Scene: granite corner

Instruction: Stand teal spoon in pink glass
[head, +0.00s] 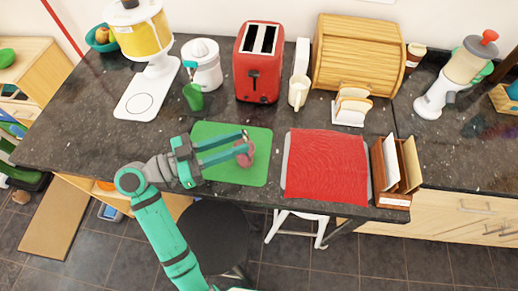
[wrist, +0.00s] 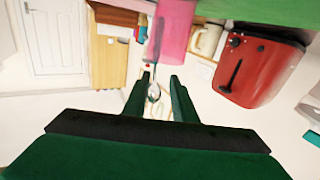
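The pink glass (head: 245,157) stands upright on the green mat (head: 255,177), just past my fingertips. In the wrist view the picture is upside down, and the glass (wrist: 174,32) has its rim toward my fingers. My gripper (head: 244,142) reaches in from the left, fingers apart. In the wrist view a small silvery, spoon-like rounded piece (wrist: 154,91) shows between the fingers (wrist: 160,77), closer to the left one, with a gap on the right. A darker streak shows inside the glass. No teal handle can be made out clearly.
A red cloth (head: 327,165) on a tray lies right of the mat. A letter holder (head: 393,165) stands beyond it. A red toaster (head: 259,62), green cup (head: 193,96), cream mug (head: 298,92) and toast rack (head: 351,106) line the back. The mat's front edge is clear.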

